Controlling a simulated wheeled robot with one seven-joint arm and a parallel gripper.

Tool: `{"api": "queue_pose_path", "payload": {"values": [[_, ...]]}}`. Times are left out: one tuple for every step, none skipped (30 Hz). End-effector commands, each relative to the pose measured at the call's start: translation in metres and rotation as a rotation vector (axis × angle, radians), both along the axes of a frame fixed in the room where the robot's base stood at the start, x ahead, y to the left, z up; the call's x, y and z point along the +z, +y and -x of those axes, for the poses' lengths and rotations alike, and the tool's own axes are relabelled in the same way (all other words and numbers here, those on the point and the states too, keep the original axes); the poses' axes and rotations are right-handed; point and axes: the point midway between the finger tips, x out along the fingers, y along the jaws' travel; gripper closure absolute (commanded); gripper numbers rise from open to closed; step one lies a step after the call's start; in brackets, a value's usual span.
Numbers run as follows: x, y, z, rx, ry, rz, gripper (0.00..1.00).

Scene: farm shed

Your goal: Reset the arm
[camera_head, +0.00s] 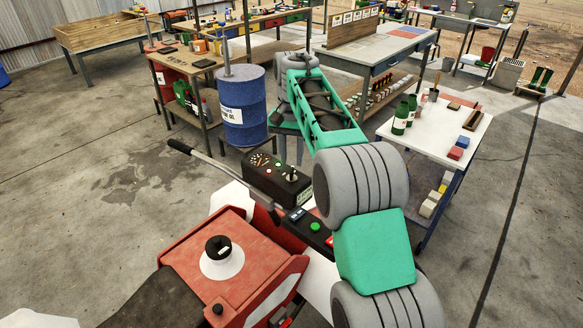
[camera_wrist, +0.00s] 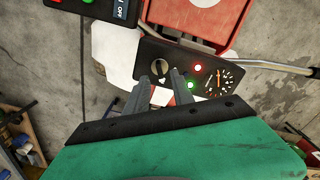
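My green and grey arm (camera_head: 360,180) rises from the lower right and bends over toward the red machine. My gripper (camera_wrist: 160,76) shows in the wrist view with its two grey fingers apart and nothing held between them. In the head view, my gripper (camera_head: 291,153) points down beyond the black gauge box, partly hidden by the arm. The gauge box (camera_head: 276,182) has gauges and a knob on top; it also shows in the wrist view (camera_wrist: 205,90). The black knob (camera_wrist: 158,68) is by the fingertips; whether they touch it I cannot tell.
The red machine (camera_head: 220,262) with its handlebar (camera_head: 215,162) and a button box (camera_head: 310,228) stand close under the arm. A blue oil drum (camera_head: 242,105) is behind. A white-topped table (camera_head: 440,130) with bottles is to the right. Concrete floor at left is clear.

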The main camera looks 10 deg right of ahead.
Motion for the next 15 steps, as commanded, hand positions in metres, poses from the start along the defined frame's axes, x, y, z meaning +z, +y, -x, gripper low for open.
{"api": "queue_pose_path", "payload": {"values": [[0.009,0.000,-0.001,0.000,-0.003,0.000,0.71],[0.015,0.000,0.000,0.000,-0.002,0.000,0.71],[0.022,0.000,-0.001,0.000,-0.002,0.000,0.71],[0.026,0.000,0.000,0.000,0.000,0.000,0.71],[0.029,0.000,0.000,0.000,0.000,0.000,0.71],[0.033,0.000,0.000,0.000,0.000,0.000,0.71],[0.035,0.000,0.000,0.000,0.001,0.000,0.71],[0.036,0.000,0.000,0.000,0.001,0.000,0.71],[0.037,0.000,0.000,0.000,0.001,0.000,0.71],[0.037,0.000,0.001,0.000,0.001,0.000,0.71],[0.037,0.000,0.001,0.000,0.001,0.000,0.71],[0.037,0.000,0.001,0.000,0.001,0.000,0.71],[0.037,0.000,0.001,0.000,0.001,0.000,0.71],[0.037,0.000,0.001,0.000,0.001,0.000,0.71],[0.037,0.000,0.001,0.000,0.001,0.000,0.71]]}}
